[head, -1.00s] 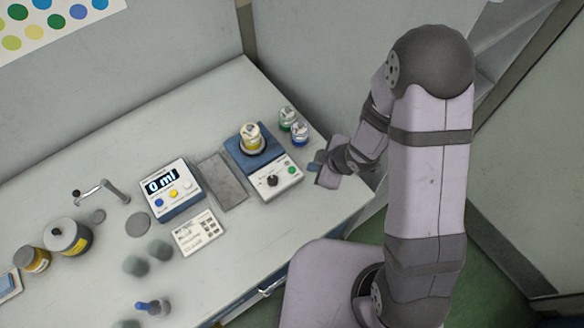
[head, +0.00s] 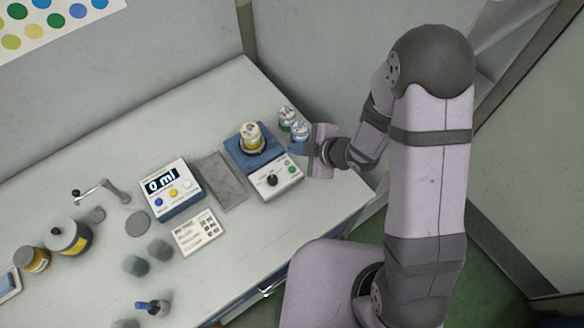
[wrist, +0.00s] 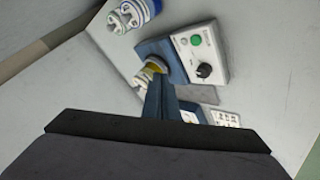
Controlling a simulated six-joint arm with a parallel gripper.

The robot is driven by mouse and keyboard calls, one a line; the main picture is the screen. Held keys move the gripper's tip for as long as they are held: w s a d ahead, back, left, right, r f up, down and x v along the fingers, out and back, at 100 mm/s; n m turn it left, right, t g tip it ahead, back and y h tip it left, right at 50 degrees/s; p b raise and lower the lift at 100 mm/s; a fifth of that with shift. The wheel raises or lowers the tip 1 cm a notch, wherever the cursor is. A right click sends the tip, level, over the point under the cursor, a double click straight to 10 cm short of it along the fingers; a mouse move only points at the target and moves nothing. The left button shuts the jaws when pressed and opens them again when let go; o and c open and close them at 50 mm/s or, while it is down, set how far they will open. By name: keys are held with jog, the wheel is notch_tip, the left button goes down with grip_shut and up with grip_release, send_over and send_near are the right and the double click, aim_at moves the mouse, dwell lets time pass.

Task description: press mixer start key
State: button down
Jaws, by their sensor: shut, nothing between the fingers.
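The mixer (head: 278,182) has a blue base and a white front panel with a black knob (head: 271,180) and a round green key (head: 291,169). I take the green key as the start key. A jar with a yellow label (head: 250,137) stands on the mixer. My gripper (head: 300,150) is shut and empty, to the right of the mixer and above the bench. In the wrist view the shut blue fingers (wrist: 160,95) overlap the mixer's blue base and partly hide the jar. The green key (wrist: 196,41) and knob (wrist: 205,70) are clear of the fingers there.
Two small jars, green (head: 286,117) and blue (head: 300,130), stand close behind my gripper. A dispenser reading "0 ml" (head: 171,190), a grey mat (head: 220,181) and a printed card (head: 198,233) lie left of the mixer. The bench's front right corner is bare.

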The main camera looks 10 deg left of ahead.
jog(key=b, duration=0.7)
send_near(292, 169)
jog(key=shift+w+a+f, duration=0.35)
jog(key=shift+w+a, duration=0.2)
jog(key=shift+a, duration=0.25)
jog(key=shift+w+a+f, duration=0.4)
jog(key=shift+w+a, duration=0.15)
jog(key=shift+a, duration=0.3)
jog(key=shift+w+a+f, duration=0.35)
jog(key=shift+w+a, duration=0.2)
jog(key=shift+a, duration=0.25)
jog(key=shift+f+b, duration=0.1)
jog(key=shift+b, duration=0.2)
jog(key=shift+f+b, duration=0.3)
jog(key=shift+f, duration=0.05)
